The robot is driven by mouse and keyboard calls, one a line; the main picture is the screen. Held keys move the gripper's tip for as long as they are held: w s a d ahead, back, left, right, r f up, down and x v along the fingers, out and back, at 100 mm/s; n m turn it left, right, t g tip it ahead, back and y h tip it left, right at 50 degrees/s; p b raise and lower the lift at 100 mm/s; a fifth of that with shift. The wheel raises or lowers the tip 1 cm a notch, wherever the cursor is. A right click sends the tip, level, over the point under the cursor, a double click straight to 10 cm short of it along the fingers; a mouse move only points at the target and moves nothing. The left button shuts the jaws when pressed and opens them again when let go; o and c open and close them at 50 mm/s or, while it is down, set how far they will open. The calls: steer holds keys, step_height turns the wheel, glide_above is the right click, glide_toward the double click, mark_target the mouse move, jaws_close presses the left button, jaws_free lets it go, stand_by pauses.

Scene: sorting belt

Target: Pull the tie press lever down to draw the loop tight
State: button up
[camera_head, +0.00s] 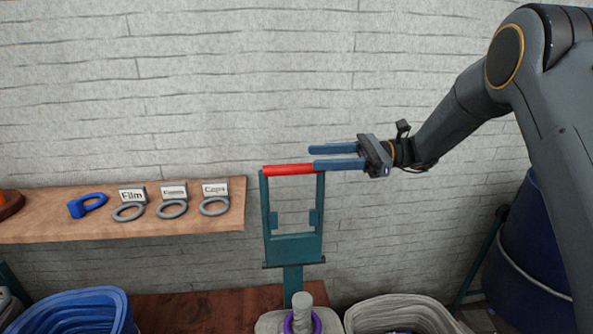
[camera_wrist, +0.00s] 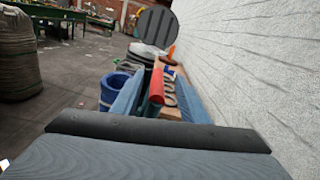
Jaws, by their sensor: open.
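The tie press (camera_head: 293,247) is a teal frame on a post, with a red lever bar (camera_head: 285,169) across its top. The lever is up. My gripper (camera_head: 311,156) is open at the bar's right end, with its blue fingers pointing left. The lower finger overlaps the bar's right part in the head view; the other is above it. In the wrist view the red bar (camera_wrist: 156,86) shows between the two fingers (camera_wrist: 155,98). I cannot tell whether they touch it. Below the press, a purple loop (camera_head: 301,322) surrounds the grey neck of a pale sack (camera_head: 270,322).
A wooden shelf (camera_head: 60,228) at the left holds a blue tie (camera_head: 87,204) and grey rings with labels Film and Capa. A blue container (camera_head: 75,312) and a pale one (camera_head: 400,315) flank the sack. A blue drum (camera_head: 525,265) stands right. The brick wall is close behind.

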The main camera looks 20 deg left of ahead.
mark_target(293, 170)
steer(key=shift+s+f+b, duration=0.15)
steer(key=shift+f+b, duration=0.2)
steer(key=shift+f, duration=0.05)
steer(key=shift+w+d+f+b, duration=0.1)
steer(key=shift+w+f+b, duration=0.15)
steer(key=shift+f+b, duration=0.5)
steer(key=shift+w+f+b, duration=0.1)
steer(key=shift+f+b, duration=0.3)
steer(key=shift+f, duration=0.1)
steer(key=p+x, duration=0.3)
steer(key=x, duration=0.4)
steer(key=shift+a, duration=0.4)
jaws_close()
